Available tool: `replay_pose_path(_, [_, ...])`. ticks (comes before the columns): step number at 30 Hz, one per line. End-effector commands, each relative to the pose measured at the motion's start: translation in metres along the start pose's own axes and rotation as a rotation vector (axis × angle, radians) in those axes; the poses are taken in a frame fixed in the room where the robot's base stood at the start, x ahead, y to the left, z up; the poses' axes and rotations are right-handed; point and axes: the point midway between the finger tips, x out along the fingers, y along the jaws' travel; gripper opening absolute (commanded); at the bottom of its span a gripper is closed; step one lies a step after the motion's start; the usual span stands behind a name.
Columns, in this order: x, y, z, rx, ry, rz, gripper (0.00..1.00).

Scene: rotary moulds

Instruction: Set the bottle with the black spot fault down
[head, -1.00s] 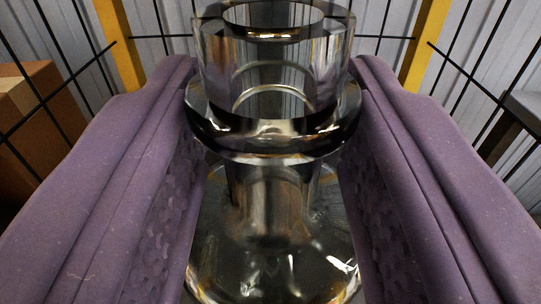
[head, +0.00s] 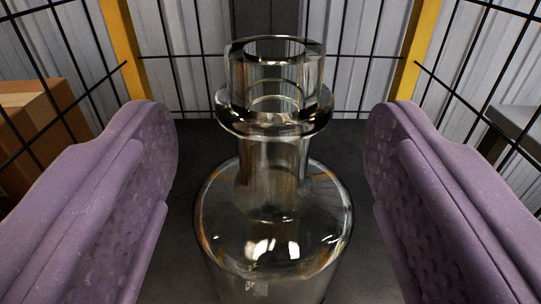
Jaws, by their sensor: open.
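A clear glass bottle (head: 272,215) stands upright on a dark flat surface (head: 345,140) in the middle of the head view. It has a thick ringed neck and a wide rounded shoulder. Its lower part runs out of the picture at the bottom. I cannot make out a black spot on the part that shows. My gripper (head: 272,165) is open. Its two purple padded fingers stand to the left and right of the bottle, with a clear gap on each side, and touch nothing.
A black wire mesh fence with yellow posts (head: 412,55) stands behind the bottle, before a grey corrugated wall. A cardboard box (head: 38,125) is beyond the fence at the left. A grey table or bench (head: 515,125) is at the right.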

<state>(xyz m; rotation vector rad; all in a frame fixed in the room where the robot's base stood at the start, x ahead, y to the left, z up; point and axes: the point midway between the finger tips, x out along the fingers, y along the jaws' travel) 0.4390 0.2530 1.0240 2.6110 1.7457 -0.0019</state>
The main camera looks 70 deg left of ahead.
Motion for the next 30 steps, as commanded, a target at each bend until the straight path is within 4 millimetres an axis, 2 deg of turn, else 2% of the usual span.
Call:
replay_pose_path(6, [-0.054, 0.002, -0.002, 0.003, -0.001, 0.007, 0.69])
replay_pose_path(12, [-0.086, 0.001, -0.001, 0.002, 0.000, 0.004, 0.69])
replay_pose_path(17, [-0.093, 0.000, 0.000, 0.000, 0.001, 0.001, 0.69])
replay_pose_path(30, [-0.093, 0.000, 0.000, 0.000, 0.000, 0.000, 0.69])
